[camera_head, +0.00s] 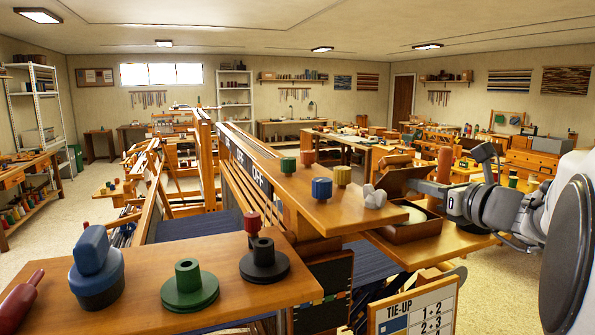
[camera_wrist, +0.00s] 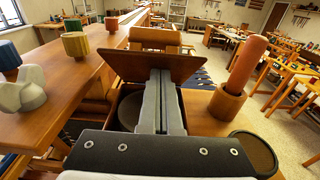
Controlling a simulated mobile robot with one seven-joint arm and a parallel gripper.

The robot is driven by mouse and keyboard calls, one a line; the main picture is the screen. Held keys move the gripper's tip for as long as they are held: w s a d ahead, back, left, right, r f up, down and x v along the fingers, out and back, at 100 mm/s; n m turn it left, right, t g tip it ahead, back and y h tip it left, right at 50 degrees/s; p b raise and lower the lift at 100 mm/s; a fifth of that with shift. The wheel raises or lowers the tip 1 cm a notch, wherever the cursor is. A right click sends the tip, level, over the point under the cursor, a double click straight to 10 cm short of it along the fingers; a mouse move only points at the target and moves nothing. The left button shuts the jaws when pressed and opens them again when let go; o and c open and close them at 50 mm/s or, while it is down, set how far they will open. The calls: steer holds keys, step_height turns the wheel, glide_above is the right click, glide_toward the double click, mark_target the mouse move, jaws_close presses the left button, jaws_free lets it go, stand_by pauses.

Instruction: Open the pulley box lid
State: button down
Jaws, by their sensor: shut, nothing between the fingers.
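The pulley box (camera_head: 408,236) is a brown wooden box on the bench at the right in the head view. Its lid (camera_head: 398,180) stands raised and tilted at the far side, and a pale round disc shows inside the box. In the wrist view the lid (camera_wrist: 122,64) slopes behind the box, with a dark round shape in the opening. My gripper (camera_head: 418,187) is shut and empty. In the wrist view its fingers (camera_wrist: 160,76) reach over the opening to the lid's inner face; I cannot tell whether they touch it.
Colored knobs (camera_head: 321,188) and a pale grey knob (camera_head: 374,197) stand on the loom beam left of the box. A red-handled peg in a wooden cup (camera_wrist: 243,70) stands right of the box. A tie-up board (camera_head: 415,308) is in front, below.

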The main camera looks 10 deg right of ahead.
mark_target(402, 155)
steer(key=r+p, duration=0.1)
steer(key=p, duration=0.1)
steer(key=w+r+g+p, duration=0.1)
steer(key=p, duration=0.2)
steer(key=shift+a+r+g, duration=0.1)
steer(key=shift+r+g, duration=0.1)
steer(key=shift+g, duration=0.1)
steer(key=w+g+p, duration=0.1)
steer(key=p, duration=0.2)
steer(key=shift+a+r, duration=0.1)
steer(key=shift+r, duration=0.3)
steer(key=shift+w+r+g+p, duration=0.25)
steer(key=shift+w+p, duration=0.35)
steer(key=shift+p, duration=0.5)
steer(key=shift+w+a+r+p, duration=0.15)
steer(key=shift+w+r+p, duration=0.1)
steer(key=shift+w, duration=0.45)
steer(key=shift+w+a+r+p, duration=0.15)
steer(key=shift+w+r, duration=0.1)
steer(key=shift+w, duration=0.45)
steer(key=shift+s+d, duration=0.1)
